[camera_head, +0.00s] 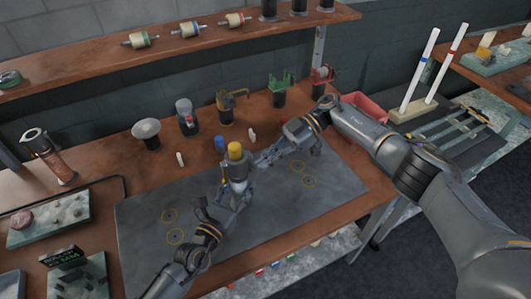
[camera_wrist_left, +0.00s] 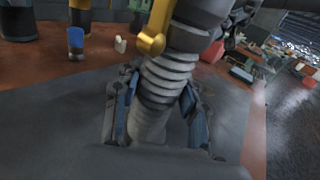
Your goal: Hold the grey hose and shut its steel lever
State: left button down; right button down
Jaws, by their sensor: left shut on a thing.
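The grey ribbed hose (camera_head: 238,172) stands about upright over the dark mat, with a yellow top. In the left wrist view the hose (camera_wrist_left: 166,78) runs between the blue pads of my left gripper (camera_wrist_left: 155,108), which is shut on it. A yellow, lever-like part (camera_wrist_left: 152,42) is beside the darker fitting above the ribs; I cannot make out a steel lever. My left gripper (camera_head: 233,197) is around the hose below its yellow top. My right gripper (camera_head: 262,162) is just right of the hose in the head view; its fingertips are too small to judge, and contact is unclear.
The dark mat (camera_head: 140,215) has several yellow ring marks and bare room at both sides. Behind it stand a blue-capped item (camera_head: 220,143), small white pieces (camera_head: 252,135) and several holders with fittings. A red bin (camera_head: 365,108) is behind my right arm.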

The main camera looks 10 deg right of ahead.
pick_arm(q)
jog(key=shift+w, duration=0.1)
pick_arm(e)
jog(key=shift+w+a+r, duration=0.15)
jog(key=shift+r, duration=1.1)
jog(key=v, duration=0.7)
jog(key=shift+d, duration=0.2)
jog(key=shift+r, duration=0.1)
pick_arm(q)
jog(key=c, duration=0.7)
grip_release()
pick_arm(e)
jog(key=shift+w, duration=0.1)
